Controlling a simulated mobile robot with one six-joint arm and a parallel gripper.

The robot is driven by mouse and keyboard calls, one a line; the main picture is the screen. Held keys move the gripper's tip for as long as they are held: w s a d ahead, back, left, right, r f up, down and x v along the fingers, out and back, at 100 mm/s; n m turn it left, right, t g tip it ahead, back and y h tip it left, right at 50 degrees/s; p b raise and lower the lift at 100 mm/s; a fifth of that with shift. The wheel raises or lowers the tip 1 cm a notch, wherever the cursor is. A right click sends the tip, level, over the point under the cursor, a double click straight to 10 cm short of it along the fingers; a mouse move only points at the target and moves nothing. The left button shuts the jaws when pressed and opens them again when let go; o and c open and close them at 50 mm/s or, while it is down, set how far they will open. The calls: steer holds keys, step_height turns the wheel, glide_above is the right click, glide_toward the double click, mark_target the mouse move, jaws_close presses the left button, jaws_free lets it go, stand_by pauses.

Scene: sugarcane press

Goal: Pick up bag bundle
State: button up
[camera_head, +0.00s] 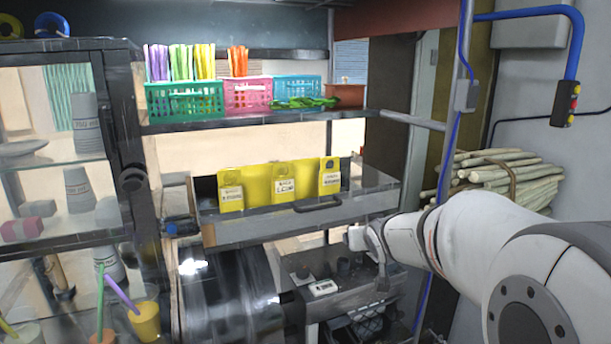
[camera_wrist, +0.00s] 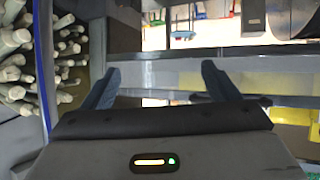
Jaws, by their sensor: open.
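Three yellow bag bundles with white labels stand in a row in the grey drawer (camera_head: 255,226), at the middle of the head view: a left one (camera_head: 231,190), a middle one (camera_head: 284,185) and a right one (camera_head: 329,178). In the wrist view, yellow surfaces (camera_wrist: 292,84) show at the right edge, outside the fingers. My gripper (camera_wrist: 158,82) is open, with nothing between its fingers. In the head view its wrist end shows below and right of the drawer, apart from the bags; the fingertips are hard to make out there.
A shelf (camera_head: 240,120) with green, pink and blue baskets runs above the drawer. Sugarcane stalks (camera_head: 505,172) lie at the right. A glass cabinet (camera_head: 65,150) stands at the left. A dark control box (camera_head: 340,275) and a shiny drum (camera_head: 228,295) sit below the drawer.

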steer(key=w+r+n+t+y+p, duration=0.1)
steer(key=w+r+t+y+p, duration=0.15)
steer(key=w+r, duration=0.5)
steer(key=n+t+y, duration=0.3)
steer(key=y, duration=0.1)
glide_toward(332, 175)
steer(key=w, duration=0.4)
steer(key=shift+w+a+r, duration=0.15)
steer(key=shift+a+r, duration=0.4)
steer(key=shift+a, duration=0.1)
steer(key=x, duration=0.2)
steer(key=p+x, duration=0.1)
steer(key=x, duration=0.1)
steer(key=f+p+x, duration=0.1)
steer(key=x, duration=0.1)
steer(key=shift+w, duration=0.25)
steer(key=c, duration=1)
steer(key=shift+r, duration=0.1)
